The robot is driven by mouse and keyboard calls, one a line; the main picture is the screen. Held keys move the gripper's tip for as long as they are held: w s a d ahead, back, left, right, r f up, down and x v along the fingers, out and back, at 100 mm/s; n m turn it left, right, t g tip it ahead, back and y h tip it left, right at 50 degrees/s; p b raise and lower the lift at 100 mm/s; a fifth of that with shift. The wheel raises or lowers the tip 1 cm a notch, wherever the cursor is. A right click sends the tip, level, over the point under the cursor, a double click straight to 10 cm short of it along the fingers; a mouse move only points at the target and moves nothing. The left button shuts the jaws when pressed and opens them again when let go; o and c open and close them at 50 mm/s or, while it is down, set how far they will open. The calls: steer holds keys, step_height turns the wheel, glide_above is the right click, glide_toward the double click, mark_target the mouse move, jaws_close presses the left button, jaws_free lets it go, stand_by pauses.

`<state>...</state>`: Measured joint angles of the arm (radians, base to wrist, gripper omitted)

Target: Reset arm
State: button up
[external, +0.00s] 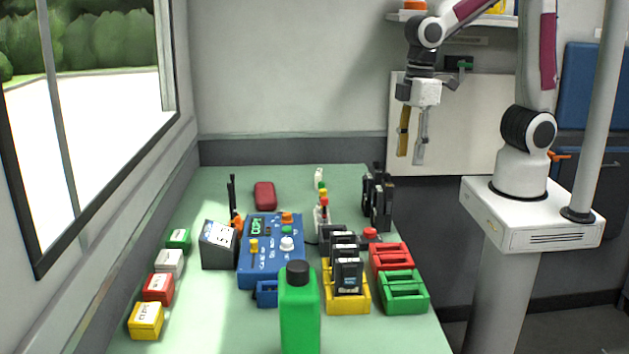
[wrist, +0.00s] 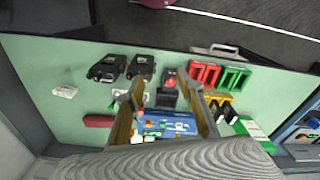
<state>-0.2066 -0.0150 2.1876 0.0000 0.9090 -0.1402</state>
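My gripper (external: 410,158) hangs pointing down at the upper right of the external view, in front of a pale wall board and well above the table's height. Its two long fingers are apart with nothing between them. In the wrist view the fingers of my gripper (wrist: 162,80) also stand apart, with the table seen far below through the gap. The green table (external: 215,300) is clear of my gripper. My arm rises from its white pedestal and bends over at the top, partly out of frame.
A blue control console (external: 262,273) sits mid-table. A green bottle (external: 299,318) stands at the front. Yellow (external: 347,306), red (external: 392,257) and green (external: 404,292) holders lie to the right, black radios (external: 377,200) behind. Small coloured boxes (external: 158,288) line the left. A grey pole (external: 597,110) stands beside my base.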

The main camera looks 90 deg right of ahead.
steer(key=s+d+r+m+t, duration=0.4)
steer(key=s+d+r, duration=0.3)
steer(key=s, duration=0.4)
steer(key=shift+s+r+t, duration=0.35)
steer(key=shift+r+t, duration=0.15)
steer(key=shift+r, duration=0.35)
